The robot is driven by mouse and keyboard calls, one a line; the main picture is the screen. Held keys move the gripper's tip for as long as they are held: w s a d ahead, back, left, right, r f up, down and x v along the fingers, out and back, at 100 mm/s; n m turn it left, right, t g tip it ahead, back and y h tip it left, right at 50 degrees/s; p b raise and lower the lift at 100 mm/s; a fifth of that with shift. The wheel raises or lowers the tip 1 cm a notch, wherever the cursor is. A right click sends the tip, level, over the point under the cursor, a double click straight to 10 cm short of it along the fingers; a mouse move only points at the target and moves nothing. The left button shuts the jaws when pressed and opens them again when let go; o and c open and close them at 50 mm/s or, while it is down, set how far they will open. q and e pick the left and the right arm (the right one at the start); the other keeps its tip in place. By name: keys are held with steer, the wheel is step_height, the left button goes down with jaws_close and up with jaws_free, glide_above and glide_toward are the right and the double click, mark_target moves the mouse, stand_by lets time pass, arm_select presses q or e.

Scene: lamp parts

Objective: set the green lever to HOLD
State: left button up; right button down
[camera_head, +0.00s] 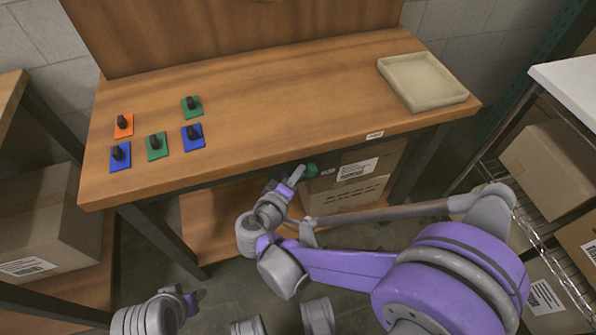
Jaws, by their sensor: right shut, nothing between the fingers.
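A green knob (311,170), apparently the green lever's end, shows just below the workbench's front edge. Its pivot and arm are hidden or too small to make out. My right gripper (299,173) is shut and empty, with its fingertips right beside the knob on its left. I cannot tell whether they touch. A small pale label (328,172) is just right of the knob, and a white label (375,135) is on the bench's front edge farther right. Their text is unreadable. My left gripper (197,297) is low at the bottom left, away from the bench, its finger opening unclear.
The wooden workbench (290,115) carries several orange, green and blue plates with black knobs at left and a beige tray (425,82) at back right. Its middle is clear. Cardboard boxes (350,185) stand beneath it. A wire shelf with boxes (560,160) is at right.

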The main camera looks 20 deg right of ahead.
mark_target(311, 175)
steer(key=shift+d+m+y+p, duration=0.3)
steer(key=shift+d+y+p, duration=0.1)
steer(key=shift+y+p, duration=0.1)
steer(key=shift+d+f+m+y+p, duration=0.2)
steer(key=shift+d+m+y+p, duration=0.2)
steer(key=shift+y+p, duration=0.15)
steer(key=shift+d+f+m+g+y+p, duration=0.5)
steer(key=shift+d+m+g+y+p, duration=0.1)
steer(key=shift+y, duration=0.25)
steer(key=shift+d+f+m+y, duration=0.4)
steer(key=shift+f+y, duration=0.1)
steer(key=shift+y, duration=0.2)
steer(key=shift+w+d+f+m+g+y+b, duration=0.15)
steer(key=shift+f+m+y+b, duration=0.15)
steer(key=shift+f+y, duration=0.4)
steer(key=shift+s+d+f+m+g+y+b, duration=0.1)
steer(key=shift+d+f+m+g+y+b, duration=0.15)
steer(key=shift+f+y, duration=0.4)
steer(key=shift+a+f, duration=0.1)
steer(key=shift+f, duration=0.15)
